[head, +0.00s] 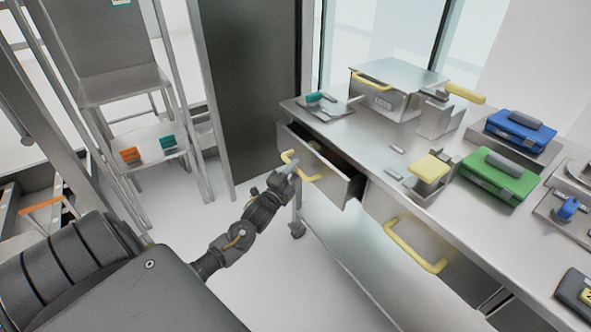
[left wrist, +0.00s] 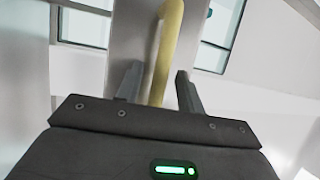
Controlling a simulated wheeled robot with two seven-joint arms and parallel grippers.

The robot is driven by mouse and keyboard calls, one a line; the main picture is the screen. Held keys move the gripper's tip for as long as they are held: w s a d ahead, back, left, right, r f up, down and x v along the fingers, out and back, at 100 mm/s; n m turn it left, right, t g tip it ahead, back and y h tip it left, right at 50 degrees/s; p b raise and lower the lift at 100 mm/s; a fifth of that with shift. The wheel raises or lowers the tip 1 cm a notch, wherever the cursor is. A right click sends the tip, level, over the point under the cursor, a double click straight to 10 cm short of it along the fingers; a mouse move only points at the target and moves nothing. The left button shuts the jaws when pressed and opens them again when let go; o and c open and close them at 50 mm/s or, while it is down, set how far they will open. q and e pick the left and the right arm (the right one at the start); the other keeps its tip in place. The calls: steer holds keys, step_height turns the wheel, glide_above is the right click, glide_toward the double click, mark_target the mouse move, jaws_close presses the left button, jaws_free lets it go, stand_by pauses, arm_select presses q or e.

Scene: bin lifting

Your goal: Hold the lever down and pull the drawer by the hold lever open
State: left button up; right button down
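The left drawer (head: 335,183) under the steel counter stands partly open, with its dark inside showing. Its yellow handle (head: 310,178) is on the front face. My left gripper (head: 289,166) is at the handle's left part. In the left wrist view the yellow handle (left wrist: 166,45) passes between my two spread fingers (left wrist: 160,88), with a gap visible beside it. A yellow lever (head: 430,168) and another yellow lever (head: 465,93) are on the counter; I cannot tell which is the hold lever. Both stand apart from my left gripper. My right gripper is not in view.
A second drawer (head: 445,250) with a yellow handle is to the right and looks shut. Green (head: 498,176) and blue (head: 521,130) cases, a steel box (head: 385,102) and a teal-handled device (head: 322,104) sit on the counter. Shelving (head: 125,85) stands at left. Floor before the drawer is clear.

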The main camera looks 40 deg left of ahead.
arm_select(q)
steer(key=shift+w, duration=0.45)
steer(key=shift+r, duration=0.1)
jaws_close()
steer(key=shift+s, duration=0.15)
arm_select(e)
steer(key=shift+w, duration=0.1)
